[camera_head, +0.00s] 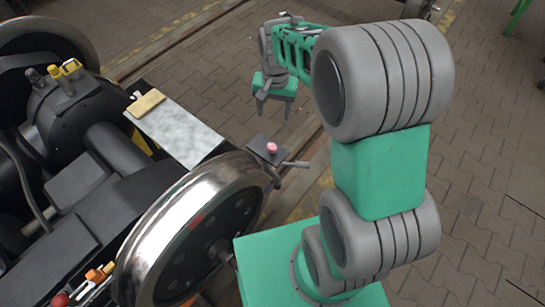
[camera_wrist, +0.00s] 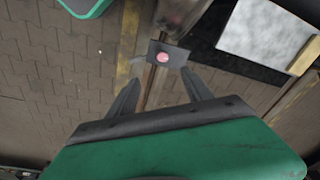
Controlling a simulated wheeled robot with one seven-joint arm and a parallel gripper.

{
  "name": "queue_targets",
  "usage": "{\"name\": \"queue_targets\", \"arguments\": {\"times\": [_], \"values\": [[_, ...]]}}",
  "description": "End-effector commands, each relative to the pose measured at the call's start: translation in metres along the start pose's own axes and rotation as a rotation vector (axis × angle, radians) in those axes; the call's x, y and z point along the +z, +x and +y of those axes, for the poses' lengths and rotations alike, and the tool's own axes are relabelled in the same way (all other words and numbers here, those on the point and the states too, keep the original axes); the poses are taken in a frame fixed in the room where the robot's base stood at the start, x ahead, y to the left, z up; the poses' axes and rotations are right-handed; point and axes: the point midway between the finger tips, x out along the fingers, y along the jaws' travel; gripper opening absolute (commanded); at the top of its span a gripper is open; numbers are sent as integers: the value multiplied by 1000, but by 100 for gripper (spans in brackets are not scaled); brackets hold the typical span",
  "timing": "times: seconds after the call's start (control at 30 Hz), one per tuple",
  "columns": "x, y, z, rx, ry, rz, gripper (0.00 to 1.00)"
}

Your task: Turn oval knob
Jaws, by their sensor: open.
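A small pink-red knob (camera_head: 271,147) sits on a dark square plate (camera_head: 257,151) beside the shiny wheel; I cannot tell for certain that it is the oval knob. In the wrist view the knob (camera_wrist: 163,57) looks rounded and lies just beyond my fingertips, roughly midway between them. My gripper (camera_head: 273,109) is open and empty, fingers pointing down, above and behind the plate in the head view. Its two dark fingers also show in the wrist view (camera_wrist: 160,77), apart from the knob. The gap in height between fingers and knob is hard to judge.
A large metal wheel (camera_head: 187,232) and the dark bogie frame (camera_head: 75,190) fill the left. A pale grey panel (camera_head: 175,130) bears a yellow block (camera_head: 145,103). A grey bar (camera_head: 296,164) sticks out right of the plate. Paved floor (camera_head: 480,150) at right is mostly clear.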

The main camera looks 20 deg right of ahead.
Motion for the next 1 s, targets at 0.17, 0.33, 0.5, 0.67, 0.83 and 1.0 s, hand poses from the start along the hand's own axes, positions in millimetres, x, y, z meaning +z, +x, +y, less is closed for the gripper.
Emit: {"name": "queue_targets", "arguments": {"times": [0.17, 0.33, 0.5, 0.67, 0.83, 1.0], "values": [[-29, 163, -7, 41, 192, -70, 59], [-34, 195, -9, 51, 245, -82, 59], [-30, 224, -9, 52, 241, -84, 59], [-28, 251, -9, 50, 239, -81, 59], [-28, 262, -9, 49, 237, -80, 59], [-28, 262, -9, 49, 237, -79, 59]]}}
